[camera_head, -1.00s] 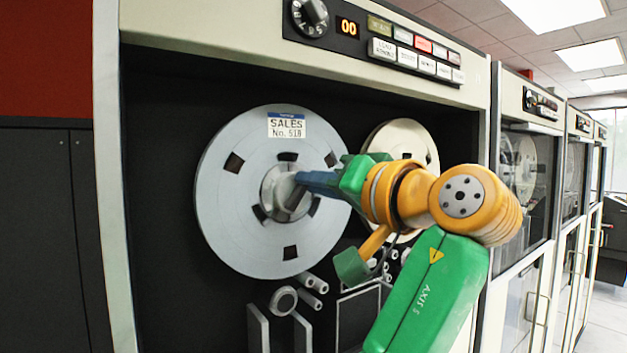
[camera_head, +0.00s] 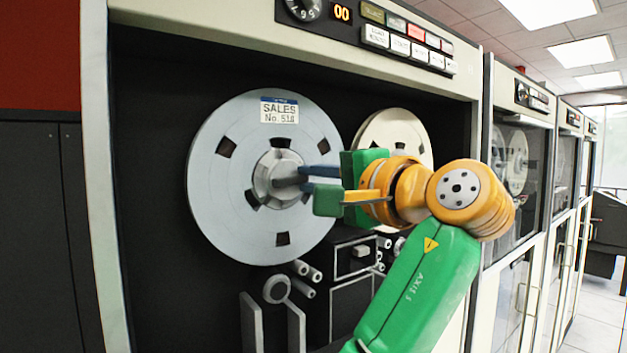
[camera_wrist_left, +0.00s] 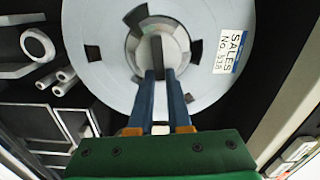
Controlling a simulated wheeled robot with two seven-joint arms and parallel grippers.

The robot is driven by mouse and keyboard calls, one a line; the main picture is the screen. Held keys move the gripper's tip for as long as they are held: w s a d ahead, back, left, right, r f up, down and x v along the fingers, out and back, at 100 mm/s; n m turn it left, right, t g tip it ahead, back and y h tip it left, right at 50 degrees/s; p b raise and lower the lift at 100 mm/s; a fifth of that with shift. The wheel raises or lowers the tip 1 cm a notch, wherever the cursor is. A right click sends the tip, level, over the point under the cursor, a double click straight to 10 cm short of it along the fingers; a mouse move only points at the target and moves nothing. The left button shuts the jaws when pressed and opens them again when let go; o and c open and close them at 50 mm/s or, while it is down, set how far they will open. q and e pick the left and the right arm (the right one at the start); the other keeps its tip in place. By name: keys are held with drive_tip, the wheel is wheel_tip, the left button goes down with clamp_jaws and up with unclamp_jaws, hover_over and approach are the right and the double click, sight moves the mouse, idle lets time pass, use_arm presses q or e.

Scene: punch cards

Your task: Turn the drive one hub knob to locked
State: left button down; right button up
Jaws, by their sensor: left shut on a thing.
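The drive one hub knob (camera_head: 277,178) is a grey hub with a raised bar grip, at the centre of the silver tape reel (camera_head: 222,190) labelled SALES. It also shows in the wrist view (camera_wrist_left: 157,52), with the bar between my fingers. My left gripper (camera_head: 303,178) reaches in from the right, its blue fingers shut on the bar. In the wrist view the two fingers (camera_wrist_left: 160,76) lie along both sides of the bar. In the head view the bar looks about level. No locked mark is readable. My right gripper is not in view.
A second, cream reel (camera_head: 395,130) sits behind my gripper. Rollers (camera_head: 305,272) and a tape head block (camera_head: 352,250) lie below the reel, inside the dark cabinet recess. A control panel (camera_head: 400,38) with buttons runs along the top. More cabinets stand to the right.

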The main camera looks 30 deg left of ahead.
use_arm(q)
drive_tip(key=shift+m, duration=0.6)
drive_tip(key=c, duration=0.9)
unclamp_jaws()
drive_tip(key=shift+o, duration=0.2)
drive_tip(key=shift+a+f, duration=0.1)
drive_tip(key=shift+a, duration=0.05)
drive_tip(key=v, duration=0.7)
drive_tip(key=shift+b, duration=0.35)
